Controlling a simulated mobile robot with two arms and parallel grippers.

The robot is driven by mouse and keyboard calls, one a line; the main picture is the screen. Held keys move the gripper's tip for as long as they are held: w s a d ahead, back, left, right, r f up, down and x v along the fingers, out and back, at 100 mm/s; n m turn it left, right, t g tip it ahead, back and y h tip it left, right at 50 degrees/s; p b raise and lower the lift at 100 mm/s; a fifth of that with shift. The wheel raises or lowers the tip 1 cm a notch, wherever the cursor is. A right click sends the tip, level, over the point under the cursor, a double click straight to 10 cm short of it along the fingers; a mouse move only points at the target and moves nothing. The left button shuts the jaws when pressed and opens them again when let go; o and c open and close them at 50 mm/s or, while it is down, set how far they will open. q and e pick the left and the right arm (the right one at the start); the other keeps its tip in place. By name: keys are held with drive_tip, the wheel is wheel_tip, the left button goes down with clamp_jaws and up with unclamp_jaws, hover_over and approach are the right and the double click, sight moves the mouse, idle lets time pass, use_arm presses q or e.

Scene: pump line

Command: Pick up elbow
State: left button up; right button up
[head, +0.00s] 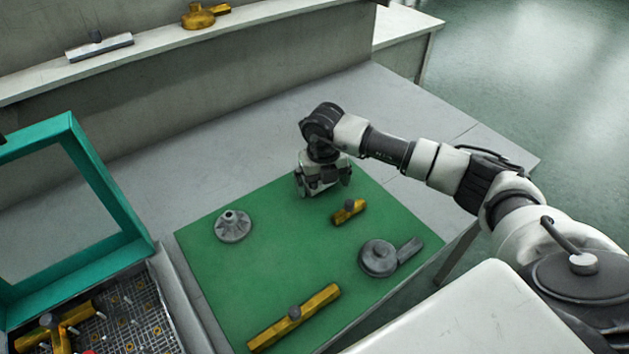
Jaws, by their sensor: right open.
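A short yellow piece with a dark knob, which looks like the elbow (348,212), lies on the green mat (270,265). Its exact shape is hard to make out at this size. My right gripper (323,192) points down over the back part of the mat, just behind and left of this piece. It is open, with nothing seen between its fingers, and apart from the piece. My left gripper is not in view.
The mat also holds a grey flanged cone (233,227), a grey volute casing (379,259) and a long yellow pipe (310,306). A teal frame (120,220) stands left, by a grid tray with a yellow tee (60,338). A back shelf (150,58) holds other parts.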

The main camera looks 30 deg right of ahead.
drive_tip(key=shift+c, duration=0.2)
drive_tip(key=shift+r, duration=0.15)
drive_tip(key=c, duration=0.7)
